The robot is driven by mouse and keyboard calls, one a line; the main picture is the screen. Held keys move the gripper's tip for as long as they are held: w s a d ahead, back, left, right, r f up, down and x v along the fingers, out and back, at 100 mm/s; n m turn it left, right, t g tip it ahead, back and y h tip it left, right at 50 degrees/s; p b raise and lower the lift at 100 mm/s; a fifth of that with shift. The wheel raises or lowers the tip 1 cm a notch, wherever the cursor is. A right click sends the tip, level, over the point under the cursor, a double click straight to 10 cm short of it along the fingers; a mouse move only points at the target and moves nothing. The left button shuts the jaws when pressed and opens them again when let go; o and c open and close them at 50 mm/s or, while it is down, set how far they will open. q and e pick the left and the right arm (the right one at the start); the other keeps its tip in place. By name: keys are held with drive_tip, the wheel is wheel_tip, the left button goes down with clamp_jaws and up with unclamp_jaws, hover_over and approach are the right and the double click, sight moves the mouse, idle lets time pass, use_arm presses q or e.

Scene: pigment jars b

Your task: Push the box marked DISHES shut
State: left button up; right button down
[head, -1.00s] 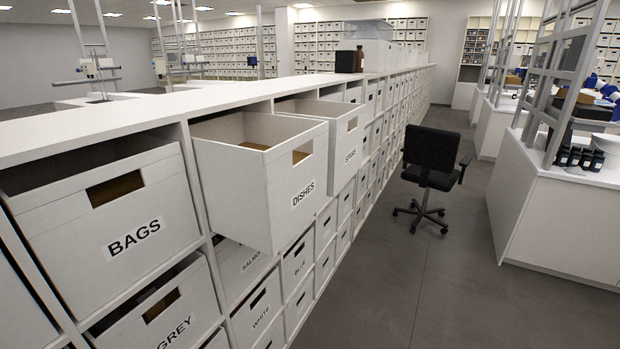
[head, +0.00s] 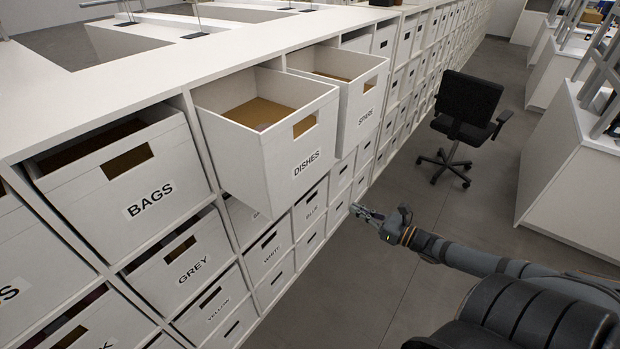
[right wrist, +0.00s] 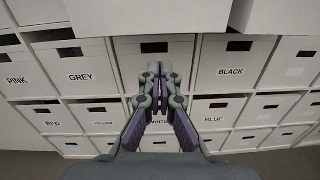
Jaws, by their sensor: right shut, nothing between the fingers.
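The white box marked DISHES (head: 299,163) juts well out of the top row of the shelf unit, with its open top showing a brown inside and its cut-out handle on the front. My right gripper (head: 366,212) is in front of the shelf, to the right of and lower than the DISHES box, apart from it. In the right wrist view, my right gripper (right wrist: 160,75) is shut and empty, with lower boxes behind it. The left gripper is not in view.
The SPARE box (head: 362,112) also sticks out, just right of DISHES. The BAGS box (head: 148,190) is at the left, partly out. A black office chair (head: 463,115) stands on the floor at the right. The aisle floor is open.

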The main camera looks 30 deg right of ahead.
drive_tip(key=b, duration=1.2)
approach(309, 185)
drive_tip(key=shift+n+y, duration=0.3)
drive_tip(key=shift+n, duration=0.1)
drive_tip(key=x, duration=0.5)
drive_tip(key=shift+w+d+f, duration=0.1)
drive_tip(key=shift+w+f, duration=0.1)
drive_tip(key=shift+f, duration=0.2)
drive_tip(key=shift+w+a+r, duration=0.2)
drive_tip(key=shift+w+a, duration=0.05)
drive_tip(key=shift+w, duration=0.45)
drive_tip(key=shift+w, duration=0.1)
